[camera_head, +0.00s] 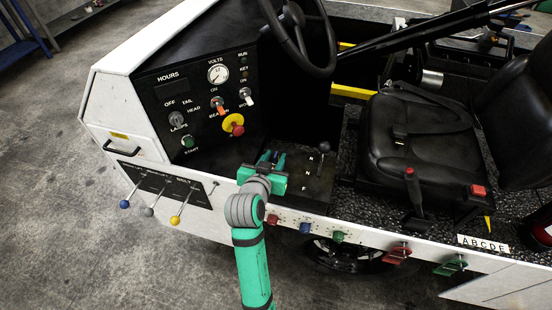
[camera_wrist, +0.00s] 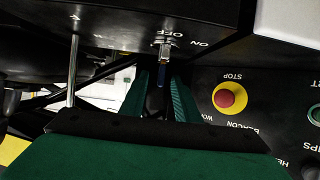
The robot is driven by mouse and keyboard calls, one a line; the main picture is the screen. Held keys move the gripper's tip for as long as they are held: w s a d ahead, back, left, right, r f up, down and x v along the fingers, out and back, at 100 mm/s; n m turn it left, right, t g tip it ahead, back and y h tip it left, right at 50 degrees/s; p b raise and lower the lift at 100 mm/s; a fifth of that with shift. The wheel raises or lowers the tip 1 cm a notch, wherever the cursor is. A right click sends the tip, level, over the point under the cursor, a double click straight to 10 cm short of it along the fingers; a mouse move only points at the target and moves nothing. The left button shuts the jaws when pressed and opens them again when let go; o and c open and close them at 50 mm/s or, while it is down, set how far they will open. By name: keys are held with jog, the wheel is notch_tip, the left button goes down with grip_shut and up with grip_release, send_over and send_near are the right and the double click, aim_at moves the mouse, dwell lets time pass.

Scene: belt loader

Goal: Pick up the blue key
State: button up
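My gripper (camera_wrist: 160,84) is open. Its two green fingers are on either side of the key, with a visible gap between them. I see no clear contact between the fingers and the key. In the head view my gripper (camera_head: 271,158) is low at the right end of the dark control panel, and I cannot clearly make out the key there.
A red stop button on a yellow base (camera_wrist: 230,97) is right of the fingers in the wrist view. A silver lever (camera_wrist: 73,70) stands to the left. In the head view a shift lever (camera_head: 323,147) is close right of my gripper, and the black seat (camera_head: 415,130) is farther right.

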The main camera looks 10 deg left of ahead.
jog(key=shift+x, duration=2.9)
grip_shut()
